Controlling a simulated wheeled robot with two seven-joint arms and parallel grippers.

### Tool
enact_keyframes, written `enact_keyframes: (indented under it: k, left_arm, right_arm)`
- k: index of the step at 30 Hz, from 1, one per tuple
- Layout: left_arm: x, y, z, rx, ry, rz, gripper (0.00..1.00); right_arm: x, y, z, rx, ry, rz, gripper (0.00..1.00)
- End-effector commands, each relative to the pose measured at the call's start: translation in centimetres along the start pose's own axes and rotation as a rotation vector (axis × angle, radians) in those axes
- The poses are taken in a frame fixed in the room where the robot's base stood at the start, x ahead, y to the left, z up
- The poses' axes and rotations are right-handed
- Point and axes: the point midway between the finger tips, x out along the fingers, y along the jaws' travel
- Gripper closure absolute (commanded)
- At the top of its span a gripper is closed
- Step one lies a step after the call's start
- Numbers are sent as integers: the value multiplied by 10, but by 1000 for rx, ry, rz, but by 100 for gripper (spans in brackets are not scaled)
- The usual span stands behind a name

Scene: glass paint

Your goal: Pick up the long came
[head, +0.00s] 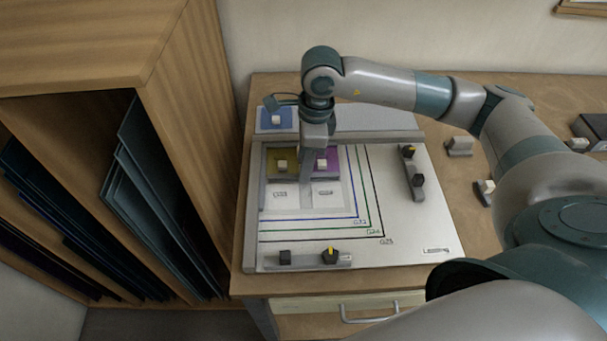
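My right gripper (306,180) points down over the white board (420,225), between a yellow glass piece (271,169) and a purple glass piece (333,160). Its fingers are seen nearly edge-on, so I cannot tell whether they are open or shut, or hold anything. I cannot make out the long came for certain; a thin strip at the seam between the two glass pieces would be hidden by the gripper. Each glass piece carries a small pale block. My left gripper is not in view.
Grey fences run along the board's back (385,137) and left side. Bars with black knobs lie at its right (413,175) and front (303,260). A blue piece (264,117) lies behind. A wooden rack (185,130) with glass sheets stands left. Small blocks lie on the right tabletop.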

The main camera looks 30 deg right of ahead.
Motion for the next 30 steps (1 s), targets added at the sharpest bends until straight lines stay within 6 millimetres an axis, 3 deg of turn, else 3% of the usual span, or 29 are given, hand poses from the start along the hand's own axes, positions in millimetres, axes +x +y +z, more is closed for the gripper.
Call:
enact_keyframes:
  k: [9,14,15,30]
  left_arm:
    - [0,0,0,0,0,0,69]
    - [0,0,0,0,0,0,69]
    - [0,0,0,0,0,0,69]
    - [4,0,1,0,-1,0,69]
  right_arm:
    - [0,0,0,0,0,0,61]
    - [0,0,0,0,0,0,97]
    - [0,0,0,0,0,0,100]
    - [-6,-1,1,0,-2,-3,100]
